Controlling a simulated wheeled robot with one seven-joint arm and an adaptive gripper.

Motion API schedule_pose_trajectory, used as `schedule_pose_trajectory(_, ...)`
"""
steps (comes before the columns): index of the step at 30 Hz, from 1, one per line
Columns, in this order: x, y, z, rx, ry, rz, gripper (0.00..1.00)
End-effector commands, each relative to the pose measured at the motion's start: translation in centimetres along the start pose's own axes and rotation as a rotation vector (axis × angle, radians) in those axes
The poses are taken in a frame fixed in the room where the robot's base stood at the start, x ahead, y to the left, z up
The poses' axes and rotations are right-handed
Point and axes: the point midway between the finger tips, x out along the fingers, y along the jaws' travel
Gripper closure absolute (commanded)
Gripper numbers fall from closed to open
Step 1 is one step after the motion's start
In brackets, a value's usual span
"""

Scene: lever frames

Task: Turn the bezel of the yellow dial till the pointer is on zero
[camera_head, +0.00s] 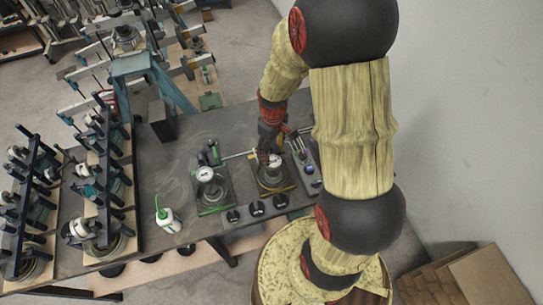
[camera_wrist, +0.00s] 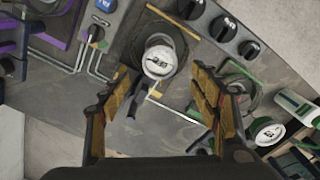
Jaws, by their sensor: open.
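The yellow dial (camera_head: 274,161) is a small round gauge with a white face on a dark, yellow-edged stand at the table's front. My gripper (camera_head: 268,148) is over it from behind and partly hides it. In the wrist view the dial (camera_wrist: 159,61) has a pale rim and dark marks on its face. The marks are too small to read, so I cannot tell where the pointer is. My gripper (camera_wrist: 161,80) is open there, one finger on each side of the dial, with visible gaps to both.
A green-trimmed dial (camera_head: 204,174) stands just left of the yellow one, and it also shows in the wrist view (camera_wrist: 266,131). Black knobs (camera_head: 257,208) line the panel in front. A white-and-green bottle (camera_head: 168,219) stands left. Lever frames (camera_head: 100,180) fill the table's left side.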

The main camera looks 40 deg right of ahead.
Motion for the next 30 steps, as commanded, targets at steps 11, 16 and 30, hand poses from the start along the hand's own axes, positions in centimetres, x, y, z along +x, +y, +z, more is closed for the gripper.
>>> schedule_pose_trajectory(11, 5.0, 0.0, 0.1, 0.002, -0.001, -0.001, 0.38)
schedule_pose_trajectory(16, 5.6, 0.0, 0.0, 0.002, -0.001, 0.0, 0.38)
schedule_pose_trajectory(30, 5.6, 0.0, 0.0, 0.003, 0.0, 0.0, 0.53)
